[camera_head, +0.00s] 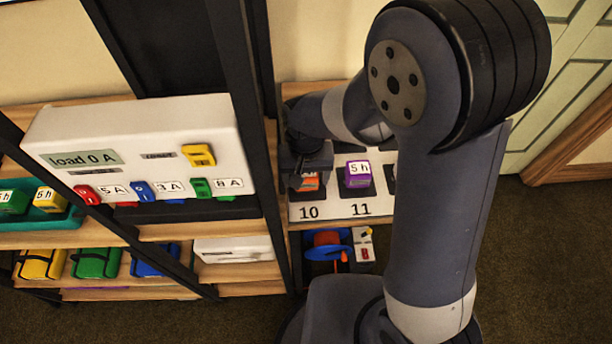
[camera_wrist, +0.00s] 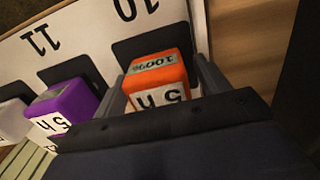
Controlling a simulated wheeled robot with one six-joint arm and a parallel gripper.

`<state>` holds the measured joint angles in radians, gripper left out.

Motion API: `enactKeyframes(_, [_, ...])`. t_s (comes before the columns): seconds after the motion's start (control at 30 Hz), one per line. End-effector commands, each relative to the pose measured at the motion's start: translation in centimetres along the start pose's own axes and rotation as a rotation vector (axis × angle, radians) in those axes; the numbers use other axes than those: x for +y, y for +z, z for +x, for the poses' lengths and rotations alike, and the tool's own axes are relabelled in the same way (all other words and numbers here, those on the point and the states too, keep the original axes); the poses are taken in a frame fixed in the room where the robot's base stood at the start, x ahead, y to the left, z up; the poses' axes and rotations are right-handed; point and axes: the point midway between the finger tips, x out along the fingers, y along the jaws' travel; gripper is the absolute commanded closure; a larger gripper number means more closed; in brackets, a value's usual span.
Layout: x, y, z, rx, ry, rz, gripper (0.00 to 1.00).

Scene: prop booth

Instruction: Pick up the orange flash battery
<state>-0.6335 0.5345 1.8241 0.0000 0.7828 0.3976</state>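The orange flash battery (camera_wrist: 158,74) stands in the dark slot marked 10, with "100%" and "5h" labels on it. In the wrist view my gripper (camera_wrist: 160,69) has one finger on each side of the battery, with small gaps showing, so it is open around it. In the head view my gripper (camera_head: 311,164) is over slot 10 and hides most of the orange battery (camera_head: 308,183). Whether a finger touches the battery is not clear.
A purple battery (camera_head: 357,174) stands close by in slot 11, and a white one (camera_wrist: 14,120) is beyond it. The white "load 0 A" box (camera_head: 140,140) and dark shelf posts are to the left. A blue and red reel (camera_head: 328,247) sits below.

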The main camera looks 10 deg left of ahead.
Motion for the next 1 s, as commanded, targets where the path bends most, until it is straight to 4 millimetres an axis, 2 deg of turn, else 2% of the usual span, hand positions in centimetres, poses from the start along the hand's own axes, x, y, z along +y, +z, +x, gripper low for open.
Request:
enactKeyframes(0.07, [0.0, 0.0, 0.0, 0.0, 0.0, 0.0, 0.36])
enactKeyframes(0.63, [0.0, 0.0, 0.0, 0.0, 0.0, 0.0, 0.83])
enactKeyframes(0.87, [0.0, 0.0, -0.1, 0.001, -0.001, 0.0, 0.84])
enactKeyframes(1.0, [0.0, -0.1, -1.1, 0.004, -0.002, 0.0, 0.84])
